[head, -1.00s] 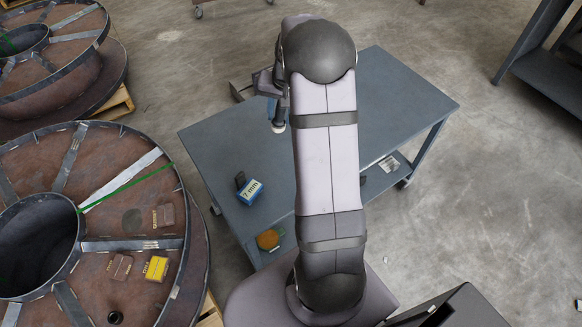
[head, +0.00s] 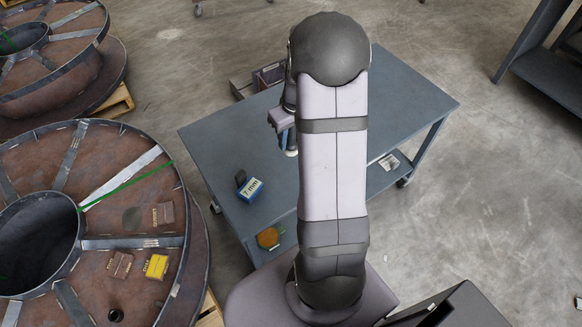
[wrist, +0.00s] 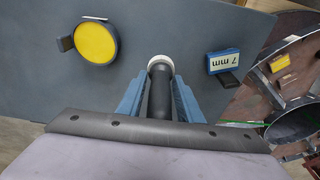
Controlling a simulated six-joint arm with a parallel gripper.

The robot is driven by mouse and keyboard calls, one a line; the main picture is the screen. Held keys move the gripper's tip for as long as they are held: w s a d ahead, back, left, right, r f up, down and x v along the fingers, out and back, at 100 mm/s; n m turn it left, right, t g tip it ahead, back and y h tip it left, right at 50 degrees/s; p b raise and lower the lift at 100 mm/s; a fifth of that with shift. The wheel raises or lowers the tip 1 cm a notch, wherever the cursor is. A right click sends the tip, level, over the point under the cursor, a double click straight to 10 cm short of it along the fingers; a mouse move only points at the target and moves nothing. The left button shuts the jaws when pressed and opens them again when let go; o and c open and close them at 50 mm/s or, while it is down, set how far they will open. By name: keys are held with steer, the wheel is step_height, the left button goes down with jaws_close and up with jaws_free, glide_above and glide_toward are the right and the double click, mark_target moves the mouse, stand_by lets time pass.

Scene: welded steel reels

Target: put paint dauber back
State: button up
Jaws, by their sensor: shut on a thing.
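The paint dauber is a dark cylinder with a white end (wrist: 160,62). In the wrist view, my gripper (wrist: 159,92) is shut on its dark body, with one blue finger on each side. The white end points away from my wrist, toward the grey-blue table top. In the head view, my gripper (head: 283,118) is partly hidden behind my arm. The dauber's pale tip (head: 291,152) shows below it, over the table. I cannot tell how high the tip is above the surface.
An open bin (head: 268,77) stands at the far left edge. A large steel reel (head: 125,225) stands left.

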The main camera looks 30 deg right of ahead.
steer(key=shift+f+p, duration=0.35)
steer(key=shift+f, duration=4.55)
steer(key=shift+f, duration=0.1)
steer(key=o, duration=1)
steer(key=shift+o, duration=0.2)
steer(key=r, duration=0.4)
steer(key=s+r, duration=0.1)
steer(key=r, duration=0.7)
steer(key=shift+s, duration=0.4)
steer(key=s+a+r+g, duration=0.1)
steer(key=s+a, duration=0.6)
steer(key=a, duration=0.2)
steer(key=s+a+r, duration=0.2)
steer(key=s+a, duration=0.5)
steer(key=a, duration=0.3)
steer(key=shift+s+g, duration=0.35)
steer(key=shift+g, duration=0.05)
